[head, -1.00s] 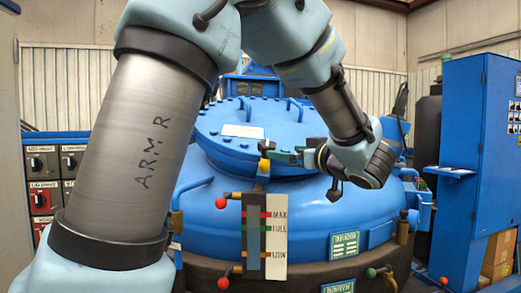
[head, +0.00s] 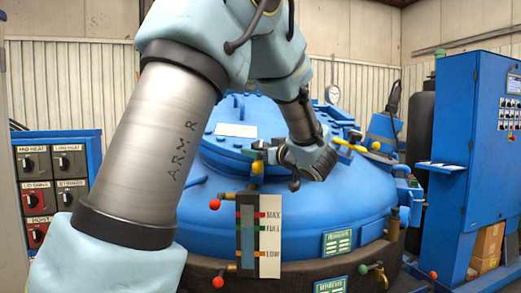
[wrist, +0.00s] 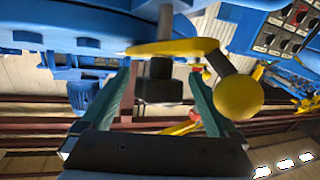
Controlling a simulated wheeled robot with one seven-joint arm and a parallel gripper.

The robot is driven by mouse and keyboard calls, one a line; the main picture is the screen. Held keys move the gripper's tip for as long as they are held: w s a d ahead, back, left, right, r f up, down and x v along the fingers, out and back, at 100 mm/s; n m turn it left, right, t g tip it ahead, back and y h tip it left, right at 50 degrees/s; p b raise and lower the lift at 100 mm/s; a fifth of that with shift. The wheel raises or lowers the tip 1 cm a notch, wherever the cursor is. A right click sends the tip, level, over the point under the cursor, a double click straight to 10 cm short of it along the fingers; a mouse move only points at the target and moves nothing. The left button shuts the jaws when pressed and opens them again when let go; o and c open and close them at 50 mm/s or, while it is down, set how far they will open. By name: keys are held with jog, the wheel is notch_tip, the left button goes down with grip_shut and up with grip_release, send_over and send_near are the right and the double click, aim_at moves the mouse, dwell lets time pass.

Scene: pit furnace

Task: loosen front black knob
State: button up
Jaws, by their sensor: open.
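In the wrist view a dark, block-shaped black knob (wrist: 160,82) sits on a shaft below a yellow lever (wrist: 172,47) that ends in a yellow ball (wrist: 240,97). My gripper (wrist: 160,72) is open, with one teal finger on each side of the knob. I cannot tell whether either finger touches it. In the head view my gripper (head: 260,153) is at the front edge of the blue lid (head: 215,143), just above a yellow ball (head: 257,168). The knob itself is hidden or too small there.
A similar yellow lever (head: 350,145) with a dark knob on it stands at the lid's right side. Below my gripper are a level gauge (head: 247,235) and a red-tipped valve (head: 215,204). Control cabinets stand left (head: 80,150) and right (head: 480,150).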

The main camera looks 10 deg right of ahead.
jog(key=c, duration=1.4)
jog(key=shift+o, duration=0.2)
